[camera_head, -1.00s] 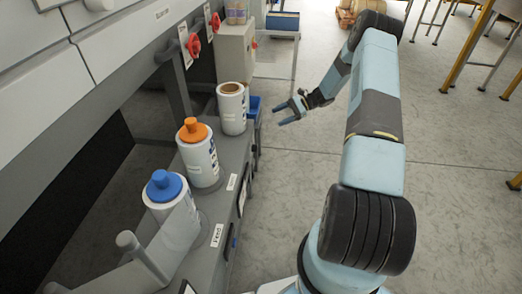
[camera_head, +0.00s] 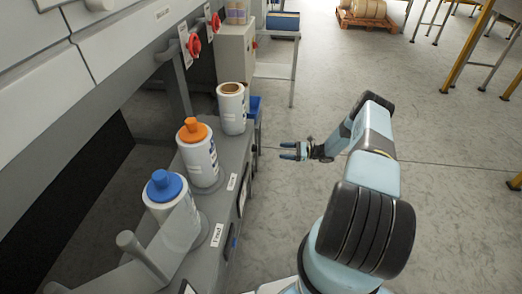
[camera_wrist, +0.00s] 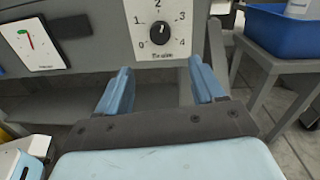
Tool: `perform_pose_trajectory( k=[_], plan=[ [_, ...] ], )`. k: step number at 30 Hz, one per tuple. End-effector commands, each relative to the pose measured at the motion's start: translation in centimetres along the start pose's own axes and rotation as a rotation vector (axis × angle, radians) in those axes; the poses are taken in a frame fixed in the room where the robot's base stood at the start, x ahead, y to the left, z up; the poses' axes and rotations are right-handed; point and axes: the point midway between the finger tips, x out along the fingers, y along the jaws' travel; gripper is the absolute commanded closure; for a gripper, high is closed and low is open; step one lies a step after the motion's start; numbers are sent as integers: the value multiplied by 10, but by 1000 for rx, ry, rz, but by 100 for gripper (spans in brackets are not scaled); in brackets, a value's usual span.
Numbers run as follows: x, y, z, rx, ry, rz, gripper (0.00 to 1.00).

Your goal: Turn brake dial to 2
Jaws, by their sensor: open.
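The dial is not visible in the head view.
A blue bin (camera_wrist: 275,30) stands on a table to the right. Rolls with an orange cap (camera_head: 193,131) and a blue cap (camera_head: 164,186) stand on the machine ledge.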

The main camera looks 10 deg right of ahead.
Motion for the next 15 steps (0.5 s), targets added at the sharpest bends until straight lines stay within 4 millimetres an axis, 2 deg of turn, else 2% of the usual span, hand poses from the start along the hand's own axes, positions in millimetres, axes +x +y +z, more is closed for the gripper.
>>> perform_pose_trajectory(
  k=[15],
  plan=[
    [88, 1, 1, 0, 0, 4, 32]
  ],
)
